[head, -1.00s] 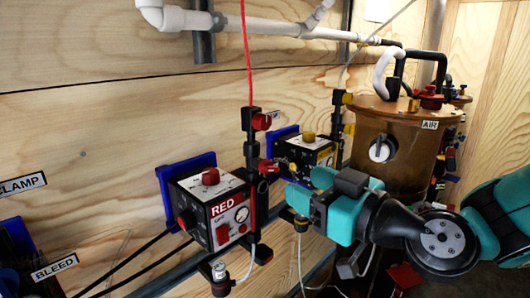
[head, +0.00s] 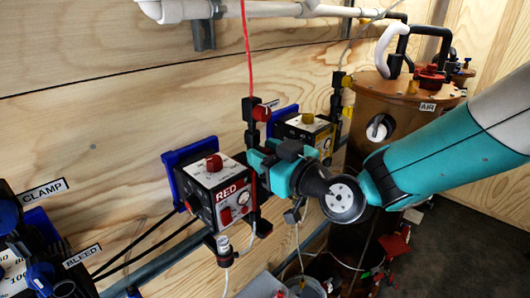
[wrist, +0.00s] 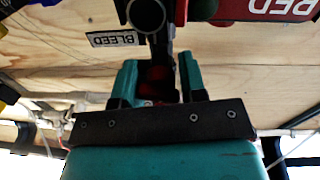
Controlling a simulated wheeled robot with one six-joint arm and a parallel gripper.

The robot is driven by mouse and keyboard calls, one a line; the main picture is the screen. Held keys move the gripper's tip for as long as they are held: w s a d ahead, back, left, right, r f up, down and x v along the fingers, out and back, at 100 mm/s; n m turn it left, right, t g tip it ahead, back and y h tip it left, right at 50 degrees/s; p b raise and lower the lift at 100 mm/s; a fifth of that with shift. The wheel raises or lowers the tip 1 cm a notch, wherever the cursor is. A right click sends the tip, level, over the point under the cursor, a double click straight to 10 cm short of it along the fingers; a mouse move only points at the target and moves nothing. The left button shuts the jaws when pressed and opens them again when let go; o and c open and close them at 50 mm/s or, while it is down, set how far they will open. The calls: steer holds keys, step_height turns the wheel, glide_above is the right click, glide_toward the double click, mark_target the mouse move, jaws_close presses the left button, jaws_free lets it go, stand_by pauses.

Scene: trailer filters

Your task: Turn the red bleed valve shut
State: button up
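The red bleed valve shows in the wrist view as a dark red piece (wrist: 156,74) between my two teal fingers, in shadow, on a black post beside the BLEED label (wrist: 115,38). My gripper (head: 260,162) is at the black post, just right of the box marked RED (head: 222,197). It hides the valve in the head view. The fingers stand apart on both sides of the red piece. I cannot tell whether they touch it. The handle's angle is hidden.
Another red valve (head: 262,113) sits higher on the same post, under a red hose (head: 245,60). A yellow-marked box (head: 304,135) is behind my gripper. A brown tank (head: 400,105) marked AIR stands to the right. The plywood wall (head: 100,120) is close behind.

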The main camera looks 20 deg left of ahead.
steer(key=c, duration=0.3)
steer(key=shift+m, duration=0.8)
steer(key=o, duration=0.7)
steer(key=shift+s, duration=0.1)
steer(key=shift+o, duration=0.2)
steer(key=shift+s+d+f+b, duration=0.1)
steer(key=shift+d+b, duration=0.35)
steer(key=shift+b, duration=0.1)
steer(key=b+v, duration=0.9)
steer(key=v, duration=0.7)
steer(key=shift+s+d, duration=0.2)
